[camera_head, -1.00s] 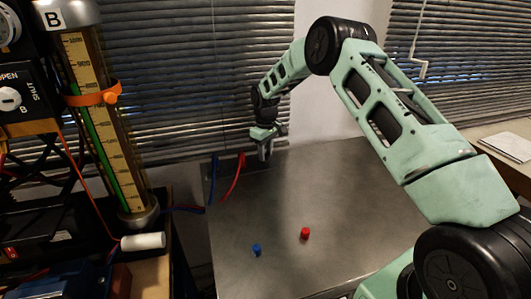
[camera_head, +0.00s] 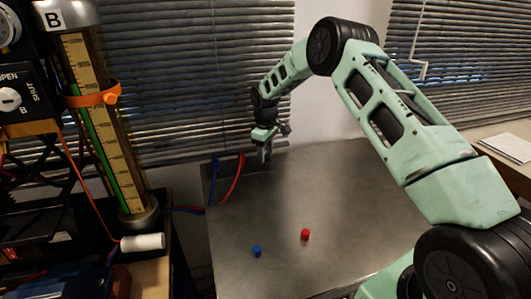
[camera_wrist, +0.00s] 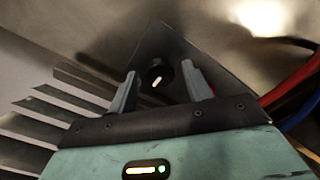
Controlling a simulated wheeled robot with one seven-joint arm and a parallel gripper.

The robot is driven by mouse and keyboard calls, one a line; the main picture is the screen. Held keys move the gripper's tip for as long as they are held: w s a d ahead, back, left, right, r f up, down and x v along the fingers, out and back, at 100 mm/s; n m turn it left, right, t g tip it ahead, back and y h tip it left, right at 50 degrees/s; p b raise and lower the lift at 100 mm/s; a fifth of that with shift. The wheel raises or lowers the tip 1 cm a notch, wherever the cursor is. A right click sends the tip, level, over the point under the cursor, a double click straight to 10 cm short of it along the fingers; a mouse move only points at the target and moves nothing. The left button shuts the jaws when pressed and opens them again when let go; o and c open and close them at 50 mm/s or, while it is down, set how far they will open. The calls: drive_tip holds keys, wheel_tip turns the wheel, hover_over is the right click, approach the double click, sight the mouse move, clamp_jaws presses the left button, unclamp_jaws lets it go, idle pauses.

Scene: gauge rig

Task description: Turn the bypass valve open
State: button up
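In the wrist view a round black knob (camera_wrist: 154,69) with a short white slanting mark sits on a dark plate (camera_wrist: 188,47). It looks like the bypass valve, but no label on it can be read. My gripper (camera_wrist: 159,70) is open, its two grey fingers apart. The knob shows between the fingertips, and clear gaps separate it from both; its depth relative to the tips is hard to tell. In the head view my gripper (camera_head: 264,157) points down over the back of the metal table, and it and the arm hide the knob.
A knob (camera_head: 10,98) marked B, with OPEN and SHUT, is on the left panel beside a tall gauge tube (camera_head: 103,130). Red (camera_head: 232,180) and blue (camera_head: 212,180) hoses run by the table's back left. Red (camera_head: 305,234) and blue (camera_head: 256,251) caps lie on the table (camera_head: 340,200).

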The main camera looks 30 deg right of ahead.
sight(266, 155)
drive_tip(key=shift+r, duration=0.1)
wheel_tip(266, 155, up, 17)
drive_tip(key=b, duration=0.2)
idle(0.5)
drive_tip(key=shift+r, duration=0.1)
